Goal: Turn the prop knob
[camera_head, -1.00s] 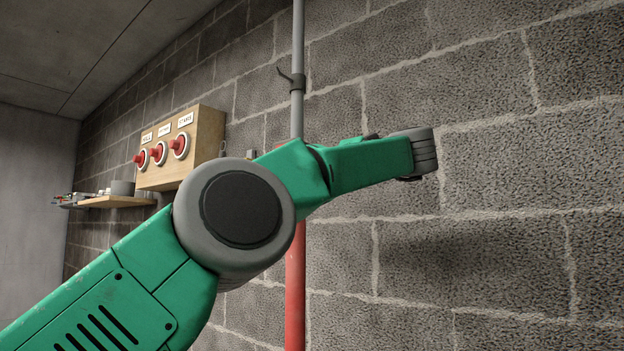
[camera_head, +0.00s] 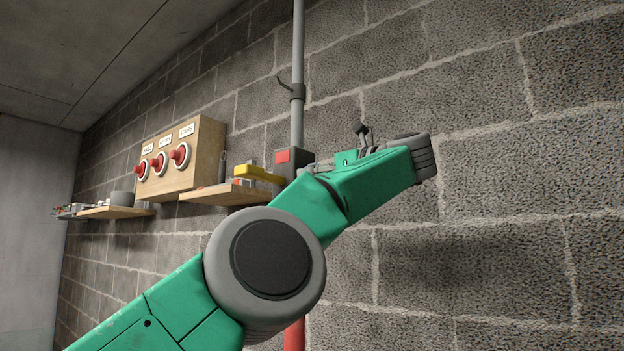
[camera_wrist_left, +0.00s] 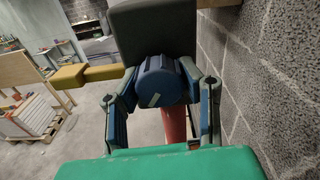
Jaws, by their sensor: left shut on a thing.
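The prop knob (camera_wrist_left: 158,84) is a blue round knob with a pale stripe on its face, seen in the middle of the left wrist view. It sits under a dark grey box (camera_wrist_left: 154,28), with a red pipe just below. My left gripper (camera_wrist_left: 160,80) is shut on the knob, one blue-padded finger on each side. In the head view the dark box (camera_head: 291,158), with a red patch, shows on the grey pipe behind my green left arm. My right gripper is not in view.
A yellow handle (camera_head: 258,173) sticks out left of the box, above a wooden shelf (camera_head: 226,195). A wooden panel (camera_head: 203,155) with red buttons is further left. A grey vertical pipe (camera_head: 298,60) runs up the block wall (camera_head: 480,80), close on the right.

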